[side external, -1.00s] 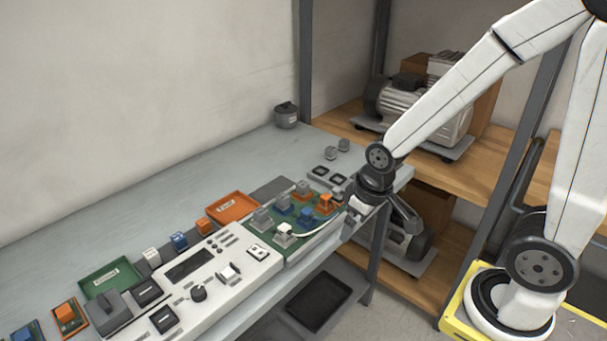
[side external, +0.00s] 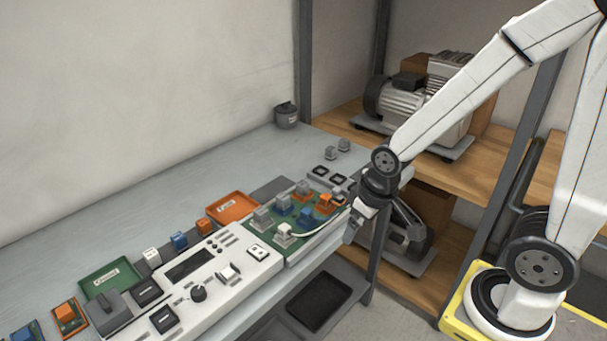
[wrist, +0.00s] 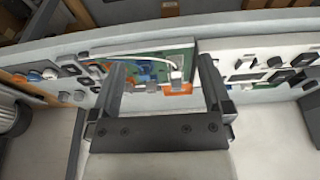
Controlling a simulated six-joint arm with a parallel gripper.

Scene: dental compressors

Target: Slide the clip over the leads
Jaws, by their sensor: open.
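A green board (side external: 293,252) carries grey, blue, orange and white blocks. A white lead (side external: 318,231) curves from the white block (side external: 285,230) along the board's front side toward its right end. In the wrist view the lead (wrist: 140,56) arcs across the board (wrist: 185,57) to a white block (wrist: 176,76), seen between my fingers. My gripper (side external: 352,234) hangs off the table's front edge, just right of the board. I cannot make out which piece is the clip.
A white control panel (side external: 215,295) adjoins the board on the left. An orange tray (side external: 232,208) and a green tray (side external: 112,278) lie behind. Black-topped squares (side external: 320,171) sit near the table's right end. A compressor (side external: 410,105) stands on a wooden shelf. The table's back is mostly clear.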

